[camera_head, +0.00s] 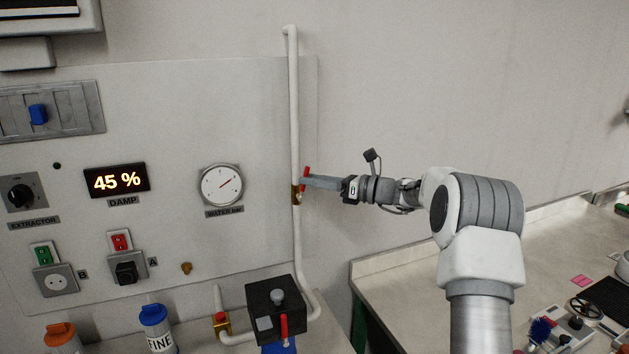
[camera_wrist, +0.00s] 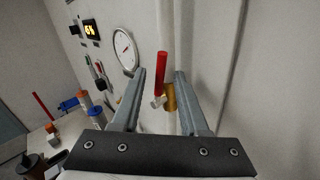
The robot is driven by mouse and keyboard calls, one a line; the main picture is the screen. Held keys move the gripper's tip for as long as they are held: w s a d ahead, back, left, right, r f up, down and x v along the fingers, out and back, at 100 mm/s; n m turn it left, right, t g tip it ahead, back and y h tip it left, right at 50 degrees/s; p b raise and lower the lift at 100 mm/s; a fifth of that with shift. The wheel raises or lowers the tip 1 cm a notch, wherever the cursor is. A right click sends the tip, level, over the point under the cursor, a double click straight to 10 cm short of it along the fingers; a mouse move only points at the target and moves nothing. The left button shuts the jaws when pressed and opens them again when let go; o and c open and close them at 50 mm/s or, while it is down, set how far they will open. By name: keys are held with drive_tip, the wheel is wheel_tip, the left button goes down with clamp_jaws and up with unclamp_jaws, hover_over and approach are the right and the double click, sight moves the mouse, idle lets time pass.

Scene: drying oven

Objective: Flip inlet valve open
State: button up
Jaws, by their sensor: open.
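The inlet valve has a red lever handle (camera_head: 307,171) and a brass body (camera_head: 297,195) on the white vertical pipe (camera_head: 293,110). My gripper (camera_head: 308,181) reaches in from the right, with its fingertips at the valve. In the wrist view the red lever (camera_wrist: 162,73) stands roughly upright beside the brass body (camera_wrist: 171,97). My gripper's two fingers (camera_wrist: 160,74) are apart, with the lever showing between their tips. I cannot tell whether either finger touches it.
A round water gauge (camera_head: 222,184) and a damp display (camera_head: 116,180) reading 45 % are on the panel to the left. A black box with a red lever (camera_head: 274,307) stands below the pipe. A worktop (camera_head: 400,282) with several items is at the right.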

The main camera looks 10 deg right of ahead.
clamp_jaws()
idle(1.4)
